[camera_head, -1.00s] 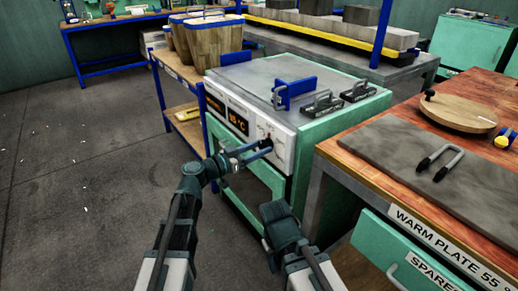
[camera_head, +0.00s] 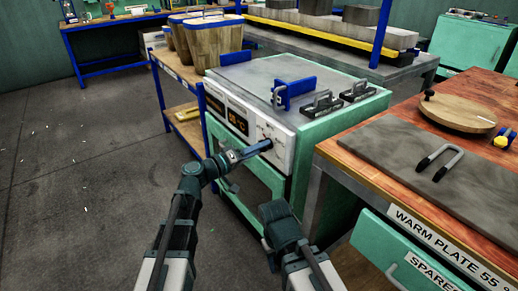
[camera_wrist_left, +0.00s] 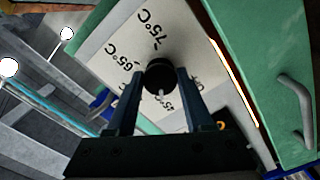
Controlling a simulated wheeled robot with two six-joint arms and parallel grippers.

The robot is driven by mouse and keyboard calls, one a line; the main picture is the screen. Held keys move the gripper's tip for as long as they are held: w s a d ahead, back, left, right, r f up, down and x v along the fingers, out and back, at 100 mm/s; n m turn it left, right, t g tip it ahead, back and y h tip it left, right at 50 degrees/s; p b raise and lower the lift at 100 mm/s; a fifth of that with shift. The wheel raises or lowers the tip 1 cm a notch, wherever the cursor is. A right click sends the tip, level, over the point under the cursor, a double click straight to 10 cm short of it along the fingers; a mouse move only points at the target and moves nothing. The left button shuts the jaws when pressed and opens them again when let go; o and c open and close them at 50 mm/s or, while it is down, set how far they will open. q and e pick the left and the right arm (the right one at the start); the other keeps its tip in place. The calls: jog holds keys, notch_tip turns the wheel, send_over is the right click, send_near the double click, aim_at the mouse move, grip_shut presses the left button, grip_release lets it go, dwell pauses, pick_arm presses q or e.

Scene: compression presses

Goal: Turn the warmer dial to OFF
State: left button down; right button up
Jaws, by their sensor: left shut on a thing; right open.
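The warmer is a green cabinet (camera_head: 340,122) with a grey top and a white control panel (camera_head: 286,156). In the left wrist view its round black dial (camera_wrist_left: 160,74) sits on the panel, with a white mark pointing toward the bottom of the picture. Printed labels 75°C (camera_wrist_left: 153,38) and 65°C (camera_wrist_left: 128,62) show around it; another label is partly covered by a finger. My left gripper (camera_head: 266,146) is at the panel, its fingers shut on either side of the dial. It hides the dial in the head view. My right gripper (camera_head: 272,238) is low in front of the warmer, open, its fingertips unclear.
An orange display (camera_head: 238,121) is on the warmer's front; its digits are blurred. Blue and black fittings stand on its top. A wooden bench (camera_head: 366,153) with a grey plate (camera_head: 400,150) is close on the right.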

pick_arm(q)
jog(key=n, duration=1.2)
jog(key=shift+n, duration=0.3)
dwell(0.3)
jog(key=shift+c, duration=1.5)
grip_release()
jog(key=shift+r, duration=0.1)
jog(key=shift+a, duration=0.1)
jog(key=v, duration=1.3)
jog(key=shift+s+a, duration=0.25)
jog(key=shift+a, duration=0.05)
jog(key=shift+d, duration=0.1)
